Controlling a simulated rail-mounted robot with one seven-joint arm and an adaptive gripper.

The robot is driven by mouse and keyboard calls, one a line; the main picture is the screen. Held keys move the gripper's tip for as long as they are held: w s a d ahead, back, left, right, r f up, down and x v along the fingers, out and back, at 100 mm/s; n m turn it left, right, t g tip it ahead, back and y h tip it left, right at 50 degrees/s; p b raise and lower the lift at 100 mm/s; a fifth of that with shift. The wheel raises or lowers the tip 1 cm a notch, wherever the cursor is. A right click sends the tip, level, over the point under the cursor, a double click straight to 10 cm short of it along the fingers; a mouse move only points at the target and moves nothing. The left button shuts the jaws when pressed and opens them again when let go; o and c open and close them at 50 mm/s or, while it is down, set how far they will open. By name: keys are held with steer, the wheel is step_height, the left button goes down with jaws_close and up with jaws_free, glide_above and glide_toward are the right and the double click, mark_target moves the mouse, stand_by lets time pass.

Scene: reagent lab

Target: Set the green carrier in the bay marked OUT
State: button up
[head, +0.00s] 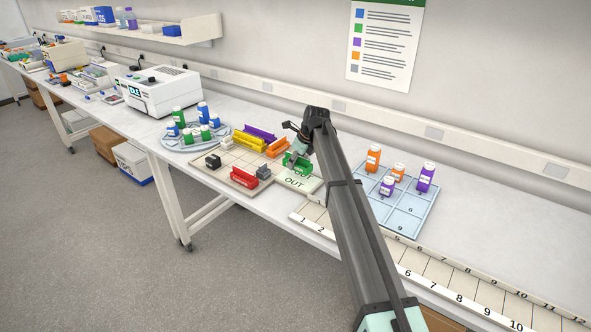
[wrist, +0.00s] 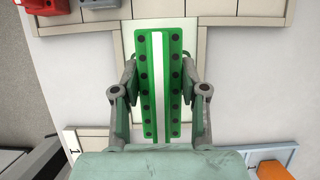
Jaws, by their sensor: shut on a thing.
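The green carrier (head: 298,163) is at the right end of the beige rack board, over the pale green bay marked OUT (head: 293,184). My gripper (head: 301,154) is shut on it. In the wrist view the green carrier (wrist: 174,85), with a white centre strip and rows of dark holes, stands lengthwise between the fingers of my gripper (wrist: 159,78). The pale bay (wrist: 127,50) shows around its sides. Whether its underside touches the bay cannot be told. My gripper and arm hide part of the carrier in the head view.
The beige board (head: 213,173) carries a red carrier (head: 250,178), a black one (head: 213,161), and yellow (head: 250,142), purple (head: 260,132) and orange (head: 277,148) ones. A round tray (head: 169,143) of bottles stands left. A blue tray (head: 407,221) with bottles and a numbered strip (head: 447,277) lie right.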

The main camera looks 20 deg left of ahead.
mark_target(301, 158)
steer(key=shift+f+p, duration=0.45)
steer(key=shift+f, duration=1.65)
steer(key=shift+f, duration=0.15)
steer(key=o, duration=1.2)
steer(key=b+v, duration=0.2)
steer(key=v, duration=1)
steer(key=shift+b, duration=0.3)
steer(key=shift+a, duration=0.1)
